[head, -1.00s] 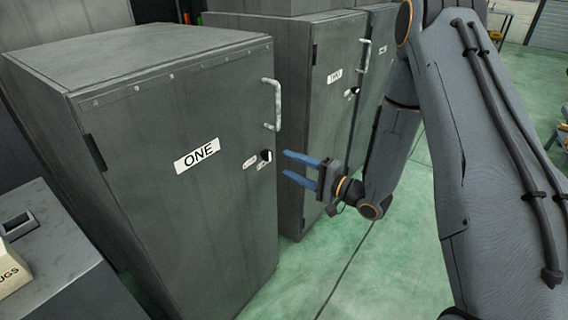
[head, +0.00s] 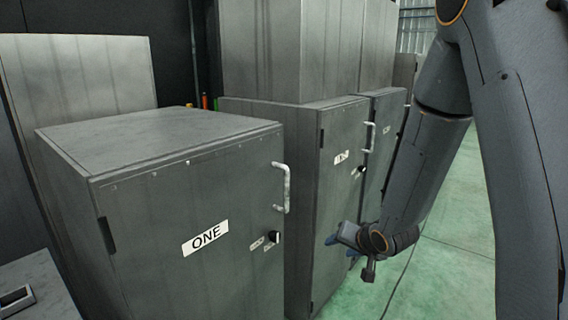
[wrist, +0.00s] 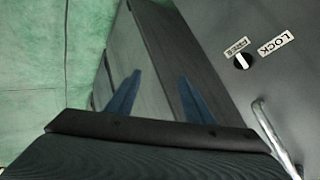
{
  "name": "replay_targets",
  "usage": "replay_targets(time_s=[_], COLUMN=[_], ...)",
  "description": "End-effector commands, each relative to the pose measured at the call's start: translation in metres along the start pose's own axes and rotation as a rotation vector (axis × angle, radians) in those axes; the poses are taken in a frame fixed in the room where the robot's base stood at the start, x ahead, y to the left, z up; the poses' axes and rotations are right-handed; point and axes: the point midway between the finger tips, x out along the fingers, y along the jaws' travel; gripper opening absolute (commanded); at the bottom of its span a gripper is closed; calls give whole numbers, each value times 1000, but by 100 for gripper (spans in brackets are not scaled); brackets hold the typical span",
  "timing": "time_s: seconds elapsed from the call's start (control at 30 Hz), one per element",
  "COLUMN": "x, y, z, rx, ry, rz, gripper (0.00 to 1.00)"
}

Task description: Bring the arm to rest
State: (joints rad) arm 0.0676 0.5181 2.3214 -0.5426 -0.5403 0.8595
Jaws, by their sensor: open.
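My gripper (wrist: 158,98) shows in the wrist view with its two blue fingers apart and nothing between them. In the head view my gripper (head: 342,242) is small, beside the front of the second cabinet, and mostly hidden by my wrist. The grey cabinet labelled ONE (head: 150,230) stands to its left, its door looking closed. Its white handle (head: 287,188) and dark knob (head: 274,237) are apart from my gripper. In the wrist view a handle (wrist: 272,138), a knob (wrist: 243,62) and a LOCK label (wrist: 276,44) show at the right.
The second grey cabinet (head: 335,190) and another cabinet (head: 386,120) stand in a row behind cabinet ONE. Taller grey cabinets (head: 265,50) rise at the back. Green floor (head: 450,240) lies open to the right. A grey box top (head: 40,285) is at the lower left.

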Motion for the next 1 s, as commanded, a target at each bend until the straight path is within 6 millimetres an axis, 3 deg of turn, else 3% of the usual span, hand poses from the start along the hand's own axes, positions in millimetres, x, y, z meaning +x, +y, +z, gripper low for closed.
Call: replay_targets(time_s=[0.07, 0.23, 0.4, 0.5, 0.7, 1.0], x=[-30, -101, -175, -209, -243, -245], y=[14, 40, 46, 42, 35, 35], z=[4, 38, 90, 117, 144, 146], rx=[-67, -183, -258, -284, -310, -312], ry=[-47, -233, -474, -593, -716, -726], rz=[117, 317, 398, 397, 374, 372], gripper=[47, 47, 47, 47, 47, 47])
